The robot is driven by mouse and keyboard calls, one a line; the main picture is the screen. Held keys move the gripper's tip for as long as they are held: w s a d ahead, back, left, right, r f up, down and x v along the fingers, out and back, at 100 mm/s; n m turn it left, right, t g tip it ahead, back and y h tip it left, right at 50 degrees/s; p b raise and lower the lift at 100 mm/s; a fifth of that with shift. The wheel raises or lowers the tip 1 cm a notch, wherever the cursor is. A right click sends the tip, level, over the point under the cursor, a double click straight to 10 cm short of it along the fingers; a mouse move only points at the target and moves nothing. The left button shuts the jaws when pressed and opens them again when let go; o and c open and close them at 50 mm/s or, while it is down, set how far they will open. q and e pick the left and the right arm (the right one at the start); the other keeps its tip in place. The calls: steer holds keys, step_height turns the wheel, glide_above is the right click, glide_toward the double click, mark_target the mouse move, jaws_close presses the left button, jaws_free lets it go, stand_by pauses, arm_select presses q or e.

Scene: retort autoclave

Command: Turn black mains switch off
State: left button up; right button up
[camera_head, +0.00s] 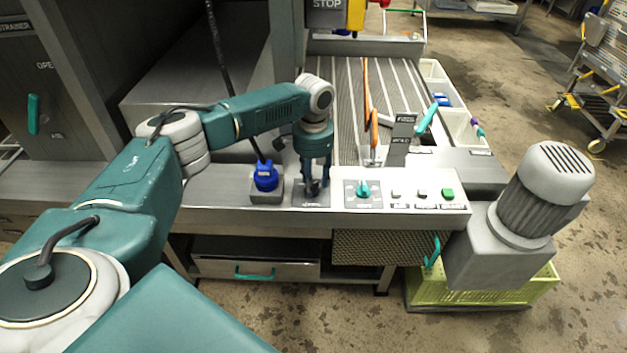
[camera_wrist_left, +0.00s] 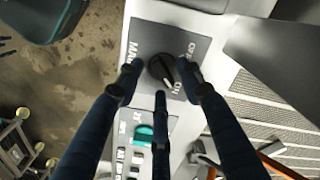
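The black mains switch (camera_wrist_left: 162,69) is a round rotary knob on a dark grey labelled plate (camera_wrist_left: 140,38). In the left wrist view its pale pointer mark points down and to the right. In the head view the knob is largely hidden by my fingers over the plate (camera_head: 299,198). My left gripper (camera_head: 314,186) points down at the switch. Its fingertips stand around the knob, one on each side and one below it in the left wrist view (camera_wrist_left: 160,76). They are spread, with a small gap at the left finger; contact at the right finger is unclear. My right gripper is not in view.
A blue plug or connector (camera_head: 265,176) with a black cable stands just left of the switch. To its right are a teal rotary knob (camera_head: 363,189) and several push buttons (camera_head: 422,193). A slatted conveyor (camera_head: 350,90) lies behind, and a grey motor (camera_head: 545,195) stands at right.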

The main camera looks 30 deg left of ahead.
arm_select(q)
steer(key=shift+f, duration=0.2)
steer(key=c, duration=0.9)
jaws_close()
steer(key=shift+r+n+p, duration=0.15)
steer(key=shift+n+p, duration=0.25)
steer(key=shift+p, duration=0.45)
steer(key=n+p, duration=0.5)
steer(key=p, duration=0.1)
steer(key=shift+n+p, duration=0.4)
steer(key=n+p, duration=0.2)
steer(key=shift+w+n, duration=0.15)
steer(key=shift+n, duration=0.15)
steer(key=n+p, duration=0.2)
steer(key=shift+n, duration=0.4)
steer(key=n+p, duration=0.1)
steer(key=n, duration=0.3)
steer(key=shift+w+a+p, duration=0.1)
steer(key=shift+p, duration=0.3)
steer(key=shift+a+n, duration=0.1)
steer(key=shift+n, duration=0.8)
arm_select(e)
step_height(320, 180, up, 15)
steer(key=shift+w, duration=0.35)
arm_select(q)
steer(key=shift+w+p, duration=0.1)
steer(key=shift+p, duration=0.2)
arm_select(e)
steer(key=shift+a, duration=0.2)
